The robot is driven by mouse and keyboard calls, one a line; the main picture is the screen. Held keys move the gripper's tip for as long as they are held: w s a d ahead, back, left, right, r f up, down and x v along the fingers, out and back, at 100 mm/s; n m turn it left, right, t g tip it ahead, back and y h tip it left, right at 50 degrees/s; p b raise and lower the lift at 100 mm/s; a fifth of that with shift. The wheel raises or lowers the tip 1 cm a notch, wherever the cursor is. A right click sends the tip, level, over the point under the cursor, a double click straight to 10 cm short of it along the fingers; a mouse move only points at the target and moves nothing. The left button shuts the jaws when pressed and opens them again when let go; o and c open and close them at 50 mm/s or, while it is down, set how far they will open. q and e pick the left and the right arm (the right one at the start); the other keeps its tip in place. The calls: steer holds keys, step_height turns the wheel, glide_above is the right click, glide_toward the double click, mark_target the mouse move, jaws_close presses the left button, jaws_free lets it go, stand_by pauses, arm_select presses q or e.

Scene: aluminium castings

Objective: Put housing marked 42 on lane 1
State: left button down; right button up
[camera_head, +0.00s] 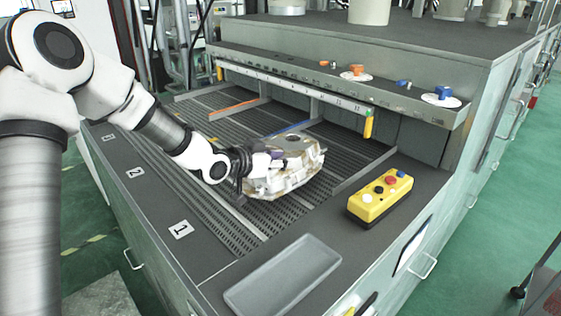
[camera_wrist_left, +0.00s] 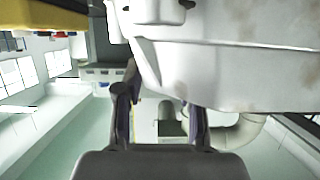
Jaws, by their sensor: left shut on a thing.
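A pale metal housing (camera_head: 290,172) with brownish patches is in my left gripper (camera_head: 262,163), which is shut on its left side. It is over the slatted grating at the front, in line with the plate marked 1 (camera_head: 181,229). I cannot tell whether its underside touches the slats. No number 42 is readable on it. In the left wrist view the housing (camera_wrist_left: 240,75) fills the upper right, close to the gripper fingers (camera_wrist_left: 160,115). Lane 1's grating (camera_head: 225,225) shows bare to the left of the housing. My right gripper is not in view.
A plate marked 2 (camera_head: 135,172) stands farther along the left edge. A blue-edged divider (camera_head: 295,128) and a grey divider (camera_head: 365,172) flank the housing. A yellow button box (camera_head: 380,199) and an empty grey tray (camera_head: 283,275) are nearby. A marked rail (camera_head: 300,86) spans behind.

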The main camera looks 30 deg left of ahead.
mark_target(281, 171)
arm_select(q)
steer(key=shift+f+p, duration=0.45)
steer(key=shift+f, duration=1.15)
steer(key=c, duration=0.7)
jaws_free()
steer(key=shift+s, duration=0.15)
steer(key=p+v, duration=0.2)
steer(key=v, duration=0.1)
steer(key=r+p+v, duration=0.1)
steer(key=p+v, duration=0.2)
steer(key=shift+d, duration=0.1)
steer(key=p+v, duration=0.3)
steer(key=p, duration=0.1)
steer(key=f+p+v, duration=0.1)
steer(key=p+v, duration=0.1)
steer(key=shift+s+a+r+p, duration=0.1)
steer(key=shift+s+a+p, duration=0.1)
steer(key=shift+s+p, duration=0.2)
